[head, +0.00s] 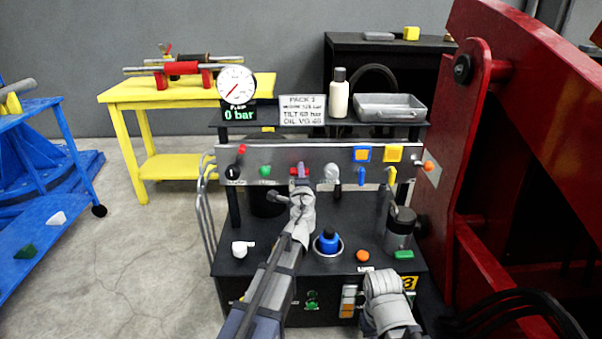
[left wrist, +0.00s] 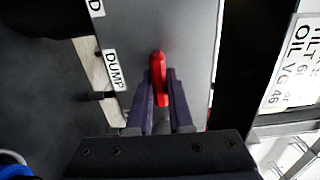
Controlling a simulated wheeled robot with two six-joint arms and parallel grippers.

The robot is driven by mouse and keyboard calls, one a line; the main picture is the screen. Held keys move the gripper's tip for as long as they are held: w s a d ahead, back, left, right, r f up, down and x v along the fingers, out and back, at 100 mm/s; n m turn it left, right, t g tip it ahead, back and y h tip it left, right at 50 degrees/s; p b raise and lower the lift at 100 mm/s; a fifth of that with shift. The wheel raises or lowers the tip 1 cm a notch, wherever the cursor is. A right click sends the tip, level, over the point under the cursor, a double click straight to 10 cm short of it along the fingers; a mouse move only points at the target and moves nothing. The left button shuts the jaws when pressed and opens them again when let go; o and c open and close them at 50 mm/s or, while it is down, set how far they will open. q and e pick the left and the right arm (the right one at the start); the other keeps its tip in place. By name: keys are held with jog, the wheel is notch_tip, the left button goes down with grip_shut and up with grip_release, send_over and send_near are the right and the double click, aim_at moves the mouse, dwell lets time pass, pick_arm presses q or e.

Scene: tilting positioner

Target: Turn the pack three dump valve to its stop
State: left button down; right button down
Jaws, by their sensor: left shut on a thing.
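The dump valve is a red lever (left wrist: 158,72) beside a white DUMP label (left wrist: 112,70) in the left wrist view. In the head view its red handle (head: 300,169) shows on the grey valve panel, partly hidden by my gripper. My left gripper (left wrist: 160,108) is shut on the red lever, with one dark finger on each side of it. In the head view the left gripper (head: 297,192) is at the panel's front. A grey part of my right arm shows at the bottom right, but its gripper is not visible.
A gauge (head: 236,85) above the panel reads 0 bar, beside a PACK 3 sign (head: 302,108). Other controls flank the lever, including a green knob (head: 265,171) and a grey knob (head: 331,171). A blue-capped item (head: 328,241) and canister (head: 400,228) stand below. A red frame (head: 480,150) rises at right.

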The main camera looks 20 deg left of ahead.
pick_arm(q)
jog(key=c, duration=0.8)
grip_release()
jog(key=shift+s, duration=0.1)
jog(key=v, duration=0.7)
jog(key=shift+s+d, duration=0.15)
jog(key=shift+s, duration=0.2)
